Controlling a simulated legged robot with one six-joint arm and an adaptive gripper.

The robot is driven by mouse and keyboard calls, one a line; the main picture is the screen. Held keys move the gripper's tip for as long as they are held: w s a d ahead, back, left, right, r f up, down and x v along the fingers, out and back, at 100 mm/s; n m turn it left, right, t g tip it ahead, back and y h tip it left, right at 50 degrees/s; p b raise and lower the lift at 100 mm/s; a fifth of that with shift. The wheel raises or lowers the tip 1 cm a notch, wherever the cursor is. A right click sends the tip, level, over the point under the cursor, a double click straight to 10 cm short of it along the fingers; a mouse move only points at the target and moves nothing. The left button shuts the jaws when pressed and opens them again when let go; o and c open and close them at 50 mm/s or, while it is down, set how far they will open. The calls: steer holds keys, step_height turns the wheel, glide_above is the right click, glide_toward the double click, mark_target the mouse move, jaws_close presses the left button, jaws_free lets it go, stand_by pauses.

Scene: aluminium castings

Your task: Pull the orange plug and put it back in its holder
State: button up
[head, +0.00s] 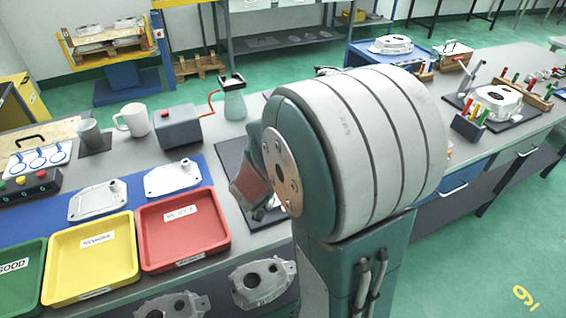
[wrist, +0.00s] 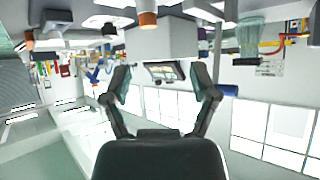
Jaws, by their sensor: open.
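I cannot make out the orange plug for certain. In the head view a dark block (head: 467,128) at the right holds upright red, yellow and green handles. It stands beside a silver casting (head: 497,97) on a dark mat. Which holder belongs to the orange plug is not clear. In the wrist view, my gripper (wrist: 160,80) has its two fingers spread wide with nothing between them. That view looks upside down; an orange-brown cylinder (wrist: 148,20) shows at its top, too small to identify. My arm hides the middle of the bench in the head view.
A red tray (head: 183,254) and a yellow tray (head: 92,291) lie at the front left, near flat castings on a blue mat. A grey box with a red crank (head: 178,128) and a white mug (head: 133,120) stand behind. A toggle clamp (head: 471,76) rises beside the right casting.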

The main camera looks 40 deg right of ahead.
steer(key=shift+s+d+f+g+h, duration=0.2)
steer(key=shift+d+f, duration=0.1)
steer(key=shift+d, duration=0.25)
steer(key=shift+s+d+f+g+h, duration=0.1)
steer(key=shift+d+f+g, duration=0.15)
steer(key=shift+d, duration=0.3)
steer(key=x, duration=0.3)
steer(key=shift+w+f, duration=0.2)
steer(key=shift+w+d+f, duration=0.4)
steer(key=shift+w+f, duration=0.05)
steer(key=shift+w, duration=0.05)
steer(key=x, duration=0.5)
steer(key=shift+w+d+r, duration=0.1)
steer(key=shift+d+r, duration=0.05)
steer(key=shift+r, duration=0.15)
steer(key=shift+a, duration=0.2)
steer(key=c, duration=0.5)
steer(key=shift+c, duration=1.4)
